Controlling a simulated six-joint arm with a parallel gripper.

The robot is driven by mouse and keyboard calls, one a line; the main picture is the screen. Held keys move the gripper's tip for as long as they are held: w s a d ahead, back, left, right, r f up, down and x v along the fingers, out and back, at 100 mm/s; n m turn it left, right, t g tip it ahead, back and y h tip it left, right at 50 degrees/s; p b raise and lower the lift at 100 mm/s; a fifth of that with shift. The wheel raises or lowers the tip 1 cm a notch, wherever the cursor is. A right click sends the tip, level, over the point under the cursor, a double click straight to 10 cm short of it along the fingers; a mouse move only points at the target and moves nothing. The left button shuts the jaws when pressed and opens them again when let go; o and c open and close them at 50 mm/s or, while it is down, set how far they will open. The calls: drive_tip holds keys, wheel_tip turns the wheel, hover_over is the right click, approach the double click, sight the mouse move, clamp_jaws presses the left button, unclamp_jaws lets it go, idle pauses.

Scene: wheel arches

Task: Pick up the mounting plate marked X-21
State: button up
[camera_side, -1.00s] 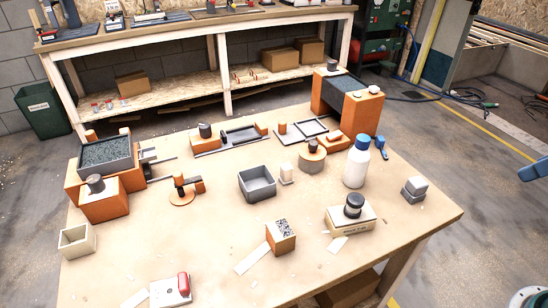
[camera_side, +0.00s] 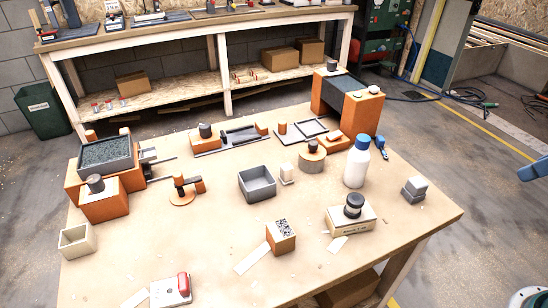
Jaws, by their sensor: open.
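No marking X-21 is legible in the side view, so I cannot tell which piece is the mounting plate. A flat white plate with a red part on it (camera_side: 160,293) lies at the table's front left. A flat framed dark plate (camera_side: 301,131) lies towards the back of the table. A long plate-like piece with dark bars and orange blocks (camera_side: 228,139) lies to the left of it. My gripper is not in view.
The wooden table (camera_side: 220,225) also bears an open grey box (camera_side: 257,184), a white bottle with a blue cap (camera_side: 356,163), an orange block with a speckled top (camera_side: 281,238), a black-knobbed block (camera_side: 350,218) and a cream box (camera_side: 76,240). The front middle is mostly clear.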

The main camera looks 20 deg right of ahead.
drive_tip(key=w+a+r+g+y, duration=0.1)
drive_tip(key=w+a+r, duration=0.3)
drive_tip(key=w, duration=0.2)
drive_tip(key=w+a+r+g, duration=0.1)
drive_tip(key=w+a+r, duration=0.2)
drive_tip(key=w, duration=0.4)
drive_tip(key=w+a+g, duration=0.1)
drive_tip(key=w+a, duration=1.1)
drive_tip(key=a, duration=0.3)
drive_tip(key=w+a+f+m+g, duration=0.1)
drive_tip(key=a+f, duration=0.3)
drive_tip(key=a, duration=0.4)
drive_tip(key=w+a+f+g, duration=0.15)
drive_tip(key=a+f, duration=0.25)
drive_tip(key=a, duration=0.4)
drive_tip(key=s+a+f, duration=0.2)
drive_tip(key=a+f, duration=0.5)
drive_tip(key=s+a+f+h, duration=0.1)
drive_tip(key=s+a+f, duration=0.2)
drive_tip(key=a+f, duration=0.4)
drive_tip(key=shift+s+a+f, duration=0.15)
drive_tip(key=shift+a+f, duration=0.1)
drive_tip(key=shift+a, duration=0.2)
